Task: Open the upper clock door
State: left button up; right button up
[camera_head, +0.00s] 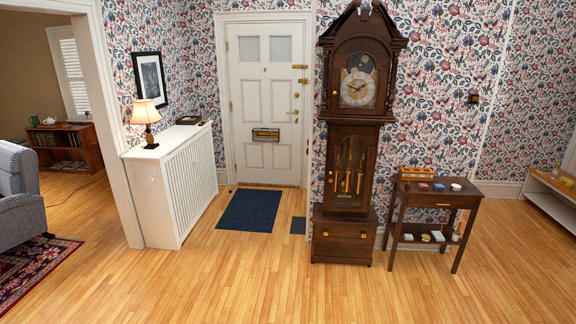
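A tall dark wooden grandfather clock (345,215) stands upright against the papered wall, right of the middle. Its upper clock door (377,108) frames the round dial and appears closed. A small brass-coloured knob (334,92) shows at the left of the upper door. Below it, a lower glazed section (350,165) shows weights and a pendulum, with another small knob at its left. The base has a drawer-like front (340,240). Neither of my grippers shows in the view.
A dark side table (470,187) with small items stands just right of the clock. A white radiator cover (175,190) with a lamp (146,118) is at the left. A blue mat (250,209) lies before the white door (265,160). The wooden floor in front of the clock is clear.

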aim_at(373, 49)
jog(key=i, duration=3.65)
jog(key=z, duration=0.35)
